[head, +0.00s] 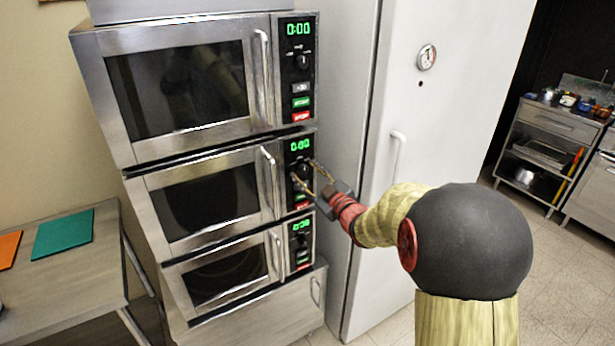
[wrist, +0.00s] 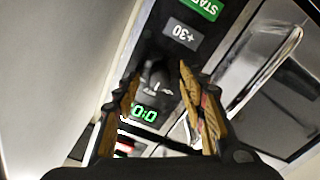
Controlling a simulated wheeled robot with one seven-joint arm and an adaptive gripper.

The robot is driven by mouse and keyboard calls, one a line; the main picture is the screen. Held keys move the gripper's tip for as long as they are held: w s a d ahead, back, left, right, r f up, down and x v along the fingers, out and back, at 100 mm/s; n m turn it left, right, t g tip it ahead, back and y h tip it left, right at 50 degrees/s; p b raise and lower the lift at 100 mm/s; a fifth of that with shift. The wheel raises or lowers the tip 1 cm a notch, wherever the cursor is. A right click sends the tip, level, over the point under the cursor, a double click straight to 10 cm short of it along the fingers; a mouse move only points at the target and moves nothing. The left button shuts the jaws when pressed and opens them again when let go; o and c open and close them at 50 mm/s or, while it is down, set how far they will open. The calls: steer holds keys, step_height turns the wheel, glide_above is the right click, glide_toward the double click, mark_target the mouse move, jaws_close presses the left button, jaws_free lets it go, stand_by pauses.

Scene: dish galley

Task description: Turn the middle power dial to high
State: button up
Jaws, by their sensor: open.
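Three steel microwaves are stacked in the head view. The middle microwave (head: 208,203) has a black control panel with a green 0:00 display (head: 299,146). My gripper (head: 304,171) is at that panel, its two fingers open. In the wrist view the panel appears upside down, and the black middle power dial (wrist: 155,72) sits between the open fingertips of my gripper (wrist: 158,75). A gap shows beside the dial; contact cannot be told. The dial's pointer setting is too small to read. In the head view the fingers partly hide the dial.
The upper microwave (head: 180,85) and lower microwave (head: 225,275) have similar panels. The middle door's handle (head: 270,178) stands left of the panel. The +30 button (wrist: 183,33) and green start button (wrist: 207,6) are near the dial. A tall white fridge (head: 440,110) stands right.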

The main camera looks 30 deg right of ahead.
steer(key=shift+w, duration=0.15)
steer(key=shift+c, duration=0.8)
jaws_close()
